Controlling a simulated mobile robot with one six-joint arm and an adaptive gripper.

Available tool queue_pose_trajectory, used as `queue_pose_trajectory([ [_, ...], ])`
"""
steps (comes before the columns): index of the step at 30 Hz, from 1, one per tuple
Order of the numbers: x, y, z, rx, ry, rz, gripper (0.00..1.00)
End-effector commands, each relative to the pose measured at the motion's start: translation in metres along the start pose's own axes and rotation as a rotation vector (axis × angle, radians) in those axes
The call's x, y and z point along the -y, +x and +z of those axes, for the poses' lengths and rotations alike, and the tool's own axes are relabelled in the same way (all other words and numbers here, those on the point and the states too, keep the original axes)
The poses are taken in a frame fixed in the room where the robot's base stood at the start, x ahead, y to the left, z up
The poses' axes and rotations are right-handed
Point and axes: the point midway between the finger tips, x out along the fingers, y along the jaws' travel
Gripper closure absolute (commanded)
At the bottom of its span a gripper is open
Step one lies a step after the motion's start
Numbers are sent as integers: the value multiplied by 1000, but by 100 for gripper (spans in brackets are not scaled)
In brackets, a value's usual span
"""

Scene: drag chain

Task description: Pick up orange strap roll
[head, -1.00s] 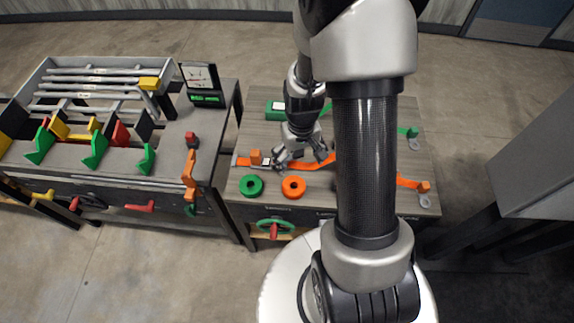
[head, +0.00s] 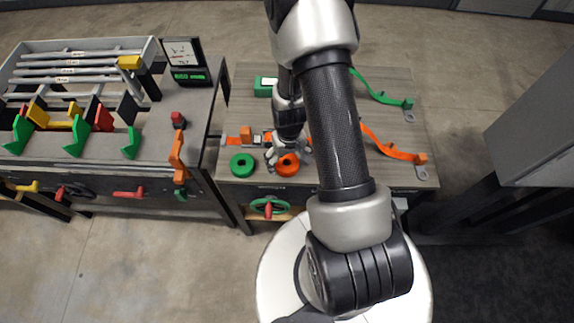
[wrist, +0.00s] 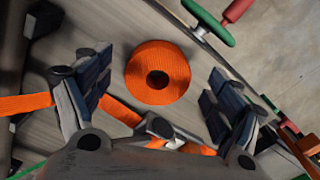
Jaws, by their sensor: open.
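The orange strap roll (head: 287,167) lies on the wooden table close to its front edge, partly hidden by my gripper in the head view. In the wrist view the orange strap roll (wrist: 158,72) is a flat ring with a dark centre hole, lying a little beyond my fingertips and between their lines. My gripper (wrist: 155,88) is open and empty, with one finger on each side of the roll. In the head view my gripper (head: 287,157) is just above or at the roll; the exact height is hard to tell.
A green strap roll (head: 242,164) lies just left of the orange one. Orange and green straps run across the table (head: 345,170). A green wheel with a red handle (head: 268,207) sticks out at the table's front. A grey workbench (head: 105,162) stands to the left.

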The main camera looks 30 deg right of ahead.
Motion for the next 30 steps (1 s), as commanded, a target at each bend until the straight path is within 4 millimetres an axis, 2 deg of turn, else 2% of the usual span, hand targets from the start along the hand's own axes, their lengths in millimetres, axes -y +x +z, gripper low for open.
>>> queue_pose_trajectory([
  [1,1,11,0,2,0,0,15],
  [4,0,21,0,1,0,0,15],
  [13,0,23,0,-1,0,1,15],
  [30,0,23,0,0,0,1,53],
])
